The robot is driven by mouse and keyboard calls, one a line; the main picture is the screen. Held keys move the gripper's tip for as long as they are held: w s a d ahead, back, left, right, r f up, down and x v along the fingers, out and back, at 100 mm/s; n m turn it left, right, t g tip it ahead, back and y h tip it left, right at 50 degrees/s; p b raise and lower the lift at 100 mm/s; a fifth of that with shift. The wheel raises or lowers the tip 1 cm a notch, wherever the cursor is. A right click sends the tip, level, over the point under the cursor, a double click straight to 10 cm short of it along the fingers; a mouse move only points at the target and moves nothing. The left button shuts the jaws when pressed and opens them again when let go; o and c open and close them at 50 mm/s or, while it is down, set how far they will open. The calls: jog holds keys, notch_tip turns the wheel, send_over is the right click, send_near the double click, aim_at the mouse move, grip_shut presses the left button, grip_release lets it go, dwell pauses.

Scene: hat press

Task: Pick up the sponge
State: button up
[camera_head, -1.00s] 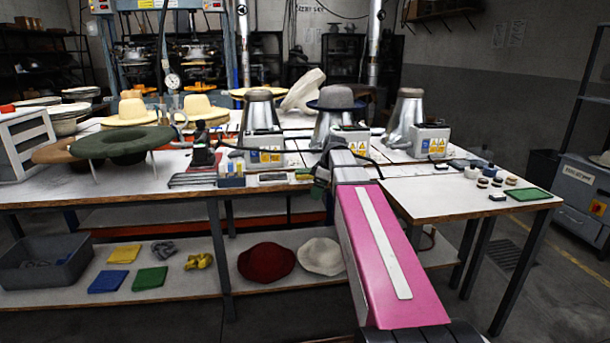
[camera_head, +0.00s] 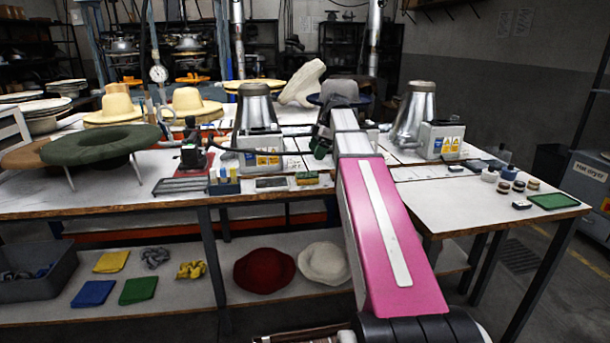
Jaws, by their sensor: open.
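A small sponge (camera_head: 307,178), yellowish with a green top, lies flat near the front edge of the long white table, left of my arm. My pink arm reaches forward over the table. My gripper (camera_head: 320,145) shows as a small dark shape at the arm's far end, beyond and slightly right of the sponge in the picture. It is open and apart from the sponge. Its fingertips are small and partly hidden by the arm, so what lies between them is hard to see.
A dark flat pad (camera_head: 271,183) and a blue-and-white holder (camera_head: 224,183) stand left of the sponge. Metal hat forms (camera_head: 414,115) with control boxes stand behind. A green tray (camera_head: 554,201) lies at the right. A lower shelf holds folded cloths and hats (camera_head: 264,270).

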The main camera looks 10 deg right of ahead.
aim_at(307, 174)
jog(key=shift+w+f, duration=0.1)
jog(key=x, duration=0.5)
jog(key=shift+x, duration=2.8)
jog(key=shift+d, duration=0.2)
jog(key=c, duration=1)
